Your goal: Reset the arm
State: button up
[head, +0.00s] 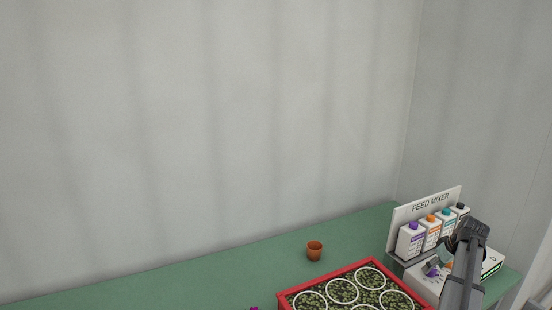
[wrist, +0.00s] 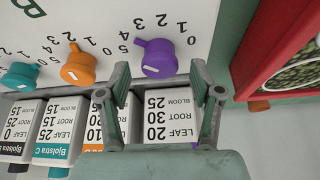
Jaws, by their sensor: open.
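My gripper (wrist: 160,110) is open and empty in the wrist view. Its two fingers stand apart in front of the feed mixer, with the purple knob (wrist: 158,57) just beyond the fingertips. I see no contact with the knob. An orange knob (wrist: 78,70) and a teal knob (wrist: 20,76) sit to its left. In the head view my arm reaches over the feed mixer (head: 423,287) at the right; the fingers are hard to make out there.
Labelled bottles (head: 410,240) stand in a row on the mixer under the sign (head: 430,204). A red-rimmed tray (head: 318,280) with white rings stands left of it.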

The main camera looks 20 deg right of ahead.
jog(key=shift+w+a+f+m+h+p, duration=0.15)
jog(key=shift+m+h, duration=0.1)
jog(key=shift+m, duration=0.35)
jog(key=shift+s+a+f+m+h+p, duration=0.15)
jog(key=shift+m+h, duration=0.1)
jog(key=shift+m, duration=0.35)
jog(key=shift+w+r+m+h, duration=0.15)
jog(key=shift+m+h, duration=0.25)
jog(key=shift+m, duration=0.8)
jog(key=m+g+h, duration=0.1)
jog(key=m, duration=0.1)
jog(key=m+p, duration=0.1)
jog(key=m, duration=0.2)
jog(key=shift+w+g+h, duration=0.15)
jog(key=shift+g+h, duration=0.25)
jog(key=m+g, duration=0.1)
jog(key=m, duration=0.4)
jog(key=shift+w+m+g+h, duration=0.2)
jog(key=shift+m+g+h, duration=0.1)
jog(key=shift+g, duration=0.1)
jog(key=shift+m+g+p, duration=0.7)
jog(key=shift+m+g, duration=0.2)
jog(key=shift+m, duration=1.4)
